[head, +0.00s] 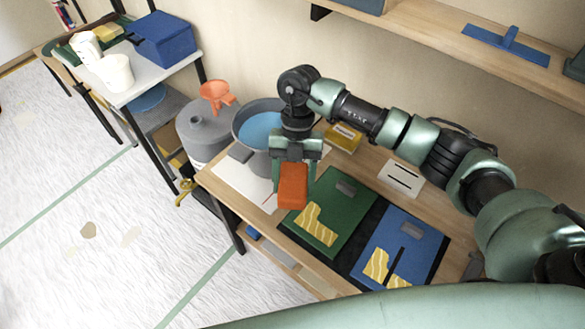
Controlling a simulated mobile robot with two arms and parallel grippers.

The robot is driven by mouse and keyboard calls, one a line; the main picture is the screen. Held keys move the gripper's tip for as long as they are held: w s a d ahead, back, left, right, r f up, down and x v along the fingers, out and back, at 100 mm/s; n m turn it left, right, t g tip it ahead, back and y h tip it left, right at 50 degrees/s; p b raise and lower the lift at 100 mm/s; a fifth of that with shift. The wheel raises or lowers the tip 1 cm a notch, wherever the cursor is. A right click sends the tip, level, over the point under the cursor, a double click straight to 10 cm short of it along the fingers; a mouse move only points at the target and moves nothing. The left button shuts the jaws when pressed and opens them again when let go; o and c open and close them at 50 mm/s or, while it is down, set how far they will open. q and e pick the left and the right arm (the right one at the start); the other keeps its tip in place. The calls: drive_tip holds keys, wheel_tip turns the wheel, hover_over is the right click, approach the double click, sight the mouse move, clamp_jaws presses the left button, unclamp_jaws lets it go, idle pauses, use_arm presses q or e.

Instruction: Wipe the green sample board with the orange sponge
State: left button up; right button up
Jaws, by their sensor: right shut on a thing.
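The green sample board (345,213) lies flat on the wooden table, with a yellow striped patch (315,226) on its lower left and a grey piece at its top. My right gripper (294,165) points down and is shut on the orange sponge (292,187). The sponge shows over the board's left edge, next to the white sheet. I cannot tell whether it touches the board. My left gripper is not in view.
A blue board (404,243) with a yellow patch lies right of the green one on a black mat. A grey bucket of blue liquid (260,130) stands behind my gripper. A yellow box (344,138) and a white slotted block (402,178) stand at the back.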

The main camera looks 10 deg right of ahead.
sight(302, 189)
drive_tip(key=f+m, duration=0.1)
drive_tip(key=m, duration=0.1)
drive_tip(key=d+f+m+t+y, duration=0.1)
drive_tip(key=m, duration=0.1)
drive_tip(key=d+f+m+y, duration=0.1)
drive_tip(key=m, duration=0.1)
drive_tip(key=shift+s+f+m, duration=0.1)
drive_tip(key=shift+m, duration=0.2)
drive_tip(key=shift+d+f+m+t, duration=0.5)
drive_tip(key=shift+m+t, duration=0.1)
drive_tip(key=shift+m, duration=0.5)
drive_tip(key=shift+r+p, duration=0.15)
drive_tip(key=shift+p, duration=0.15)
drive_tip(key=shift+f+b, duration=1.85)
drive_tip(key=shift+f, duration=1.45)
